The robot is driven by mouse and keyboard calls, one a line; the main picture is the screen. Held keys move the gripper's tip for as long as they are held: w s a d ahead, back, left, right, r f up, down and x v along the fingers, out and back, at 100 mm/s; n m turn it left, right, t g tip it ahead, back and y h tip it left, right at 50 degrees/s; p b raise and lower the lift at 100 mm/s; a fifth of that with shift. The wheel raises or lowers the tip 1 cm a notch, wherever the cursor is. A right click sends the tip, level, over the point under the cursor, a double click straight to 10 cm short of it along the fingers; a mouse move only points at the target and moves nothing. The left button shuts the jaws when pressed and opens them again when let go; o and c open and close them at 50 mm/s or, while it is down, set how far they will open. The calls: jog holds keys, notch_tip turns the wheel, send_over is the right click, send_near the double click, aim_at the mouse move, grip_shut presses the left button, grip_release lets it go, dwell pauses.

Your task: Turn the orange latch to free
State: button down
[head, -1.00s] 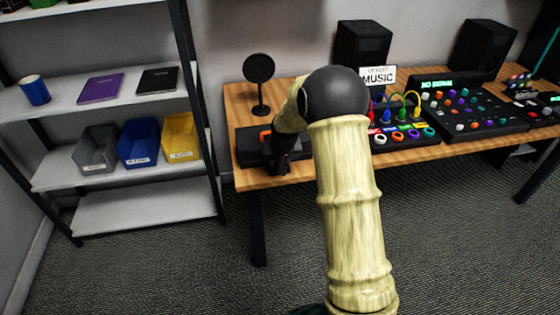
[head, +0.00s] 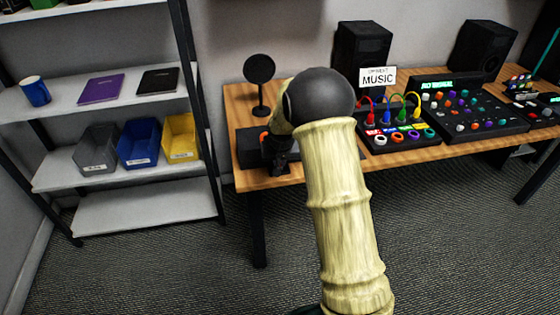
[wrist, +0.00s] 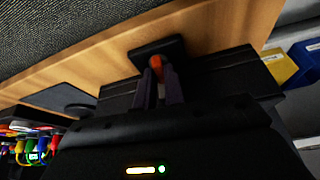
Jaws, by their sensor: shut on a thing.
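The orange latch (wrist: 156,62) shows between the two fingertips of my gripper (wrist: 158,75) in the wrist view. The fingers are shut on it. It sits by a black box (wrist: 215,72) at the left end of the wooden desk.
A round black stand (head: 260,84) stands behind the box. A cable panel (head: 398,138) with coloured cables and rings is right of my arm, with a mixer (head: 470,108) further right. A shelf with grey, blue and yellow bins (head: 140,143) stands left of the desk.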

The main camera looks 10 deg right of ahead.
jog(key=m, duration=0.1)
jog(key=m+h+p, duration=0.1)
jog(key=m, duration=0.1)
jog(key=shift+a+r, duration=0.1)
jog(key=shift+a, duration=0.15)
jog(key=m+g+h+p, duration=0.1)
jog(key=m+p, duration=0.2)
jog(key=shift+w+a+r+m, duration=0.1)
jog(key=shift+m, duration=0.2)
jog(key=m+g+p, duration=0.1)
jog(key=m, duration=0.1)
jog(key=m+h+p, duration=0.1)
jog(key=m+p, duration=0.1)
jog(key=m, duration=0.1)
jog(key=shift+w+m+g, duration=0.2)
jog(key=shift+m+g, duration=0.1)
jog(key=shift+g, duration=0.1)
jog(key=shift+f, duration=0.2)
jog(key=c, duration=1.5)
grip_release()
jog(key=shift+h, duration=0.3)
